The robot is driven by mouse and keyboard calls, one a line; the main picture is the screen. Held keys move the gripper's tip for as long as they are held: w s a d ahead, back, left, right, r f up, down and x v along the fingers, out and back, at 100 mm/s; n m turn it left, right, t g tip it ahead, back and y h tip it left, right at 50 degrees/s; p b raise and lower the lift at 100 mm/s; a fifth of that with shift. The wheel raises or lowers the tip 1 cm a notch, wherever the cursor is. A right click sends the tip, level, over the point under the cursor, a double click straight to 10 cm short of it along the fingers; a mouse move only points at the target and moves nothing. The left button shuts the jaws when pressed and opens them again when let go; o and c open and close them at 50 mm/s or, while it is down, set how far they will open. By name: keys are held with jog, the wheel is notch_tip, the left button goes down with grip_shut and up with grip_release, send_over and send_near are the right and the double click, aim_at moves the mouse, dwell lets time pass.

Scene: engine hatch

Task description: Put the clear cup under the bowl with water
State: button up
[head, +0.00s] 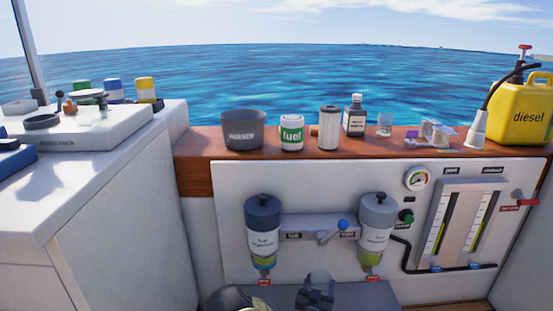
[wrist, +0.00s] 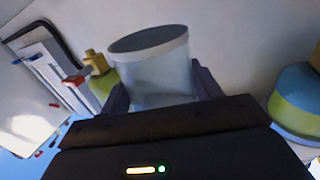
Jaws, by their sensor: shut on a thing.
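My gripper (head: 316,292) is low in front of the panel, between the two fuel separators. It is shut on a clear cup (head: 320,275), which fills the middle of the wrist view (wrist: 155,65) between the fingers. The left separator's bowl (head: 264,262) shows a blue layer beneath yellow-green liquid. The right separator's bowl (head: 374,255) looks yellow-green, with no clear blue layer. The cup is apart from both bowls, to the right of the left one. A large bowl (wrist: 300,105) with blue and yellow-green bands shows at the wrist view's right edge.
A valve bar (head: 305,228) joins the separators. A white counter (head: 120,180) stands left.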

jog(key=s+r+n+t+y+p, duration=0.1)
jog(key=s+r+n+y+p, duration=0.45)
jog(key=r+p, duration=0.65)
jog(key=s+r+p, duration=0.2)
jog(key=r+p, duration=1.6)
jog(key=p, duration=0.1)
jog(key=s+r+m+p, duration=0.1)
jog(key=s+r+p, duration=0.2)
jog(key=r+p, duration=1.6)
jog(key=shift+s+a+r+y+p, duration=0.2)
jog(key=shift+s+r+y+p, duration=0.1)
jog(key=shift+y+p, duration=0.2)
jog(key=shift+s+f, duration=0.1)
jog(key=shift+f, duration=0.05)
jog(key=s+f, duration=0.4)
jog(key=f, duration=0.1)
jog(key=shift+f, duration=0.15)
jog(key=shift+s, duration=0.1)
jog(key=shift+d, duration=0.1)
